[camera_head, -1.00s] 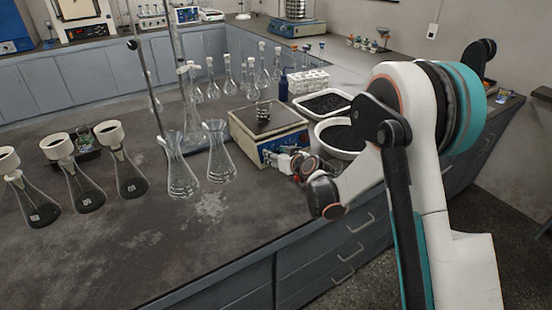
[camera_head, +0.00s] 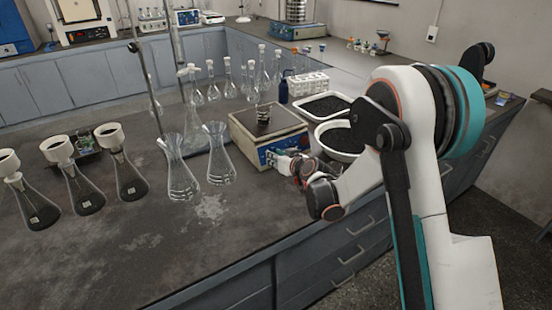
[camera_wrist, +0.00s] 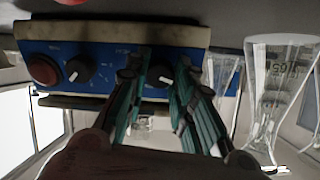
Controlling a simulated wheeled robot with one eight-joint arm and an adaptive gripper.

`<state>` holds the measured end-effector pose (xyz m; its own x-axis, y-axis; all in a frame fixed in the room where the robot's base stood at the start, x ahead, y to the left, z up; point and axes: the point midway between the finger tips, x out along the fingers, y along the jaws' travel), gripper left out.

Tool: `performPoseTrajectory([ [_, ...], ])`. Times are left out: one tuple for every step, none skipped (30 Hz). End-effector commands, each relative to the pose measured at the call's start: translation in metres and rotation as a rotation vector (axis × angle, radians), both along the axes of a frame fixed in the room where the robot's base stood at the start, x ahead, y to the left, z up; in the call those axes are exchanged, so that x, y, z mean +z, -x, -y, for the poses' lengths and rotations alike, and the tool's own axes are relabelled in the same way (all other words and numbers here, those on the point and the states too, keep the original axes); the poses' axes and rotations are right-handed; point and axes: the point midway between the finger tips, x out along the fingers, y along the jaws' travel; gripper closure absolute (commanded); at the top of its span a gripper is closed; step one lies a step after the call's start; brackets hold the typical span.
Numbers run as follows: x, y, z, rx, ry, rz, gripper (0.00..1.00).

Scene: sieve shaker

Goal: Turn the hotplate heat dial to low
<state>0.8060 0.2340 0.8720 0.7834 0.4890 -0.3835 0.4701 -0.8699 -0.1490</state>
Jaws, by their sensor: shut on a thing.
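In the wrist view, which is upside down, the blue front panel (camera_wrist: 108,60) shows a red round button (camera_wrist: 44,69) and a dark dial (camera_wrist: 80,69) with a white pointer line. A second dial (camera_wrist: 161,76) lies between the fingers of my gripper (camera_wrist: 165,66), which is shut on it. The fingers partly hide this dial and its setting. The panel marks are too small to read.
Two empty conical flasks (camera_head: 219,160) stand left of the hotplate, close to my gripper. A white bowl of dark grains (camera_head: 340,140) and a white tray (camera_head: 325,105) stand to its right. Several funnel-topped flasks are further left. The front of the bench is clear.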

Motion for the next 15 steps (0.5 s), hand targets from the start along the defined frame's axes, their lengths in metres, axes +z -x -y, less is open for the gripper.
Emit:
performPoseTrajectory([
  [-0.0001, 0.0001, 0.0001, -0.009, -0.019, -0.013, 1.0],
  [-0.0001, 0.0001, 0.0001, -0.017, -0.034, -0.023, 1.0],
  [0.0, 0.0, 0.0002, -0.026, -0.055, -0.037, 1.0],
  [0.0, 0.0, 0.0002, -0.034, -0.071, -0.049, 1.0],
  [0.0, 0.0, 0.0002, -0.042, -0.088, -0.061, 1.0],
  [0.0, 0.0, 0.0002, -0.055, -0.114, -0.078, 1.0],
  [0.0, -0.0001, 0.0003, -0.065, -0.134, -0.092, 1.0],
  [0.0, -0.0001, 0.0003, -0.074, -0.155, -0.105, 1.0],
  [0.0, -0.0001, 0.0004, -0.088, -0.182, -0.124, 1.0],
  [0.0, -0.0001, 0.0004, -0.098, -0.204, -0.138, 1.0],
  [0.0, -0.0001, 0.0004, -0.109, -0.225, -0.153, 1.0],
  [0.0, 0.0, 0.0004, -0.122, -0.253, -0.172, 1.0],
  [0.0, -0.0001, 0.0005, -0.132, -0.274, -0.186, 1.0],
  [0.0, -0.0001, 0.0005, -0.142, -0.294, -0.201, 1.0],
  [0.0, -0.0001, 0.0006, -0.156, -0.322, -0.219, 1.0],
])
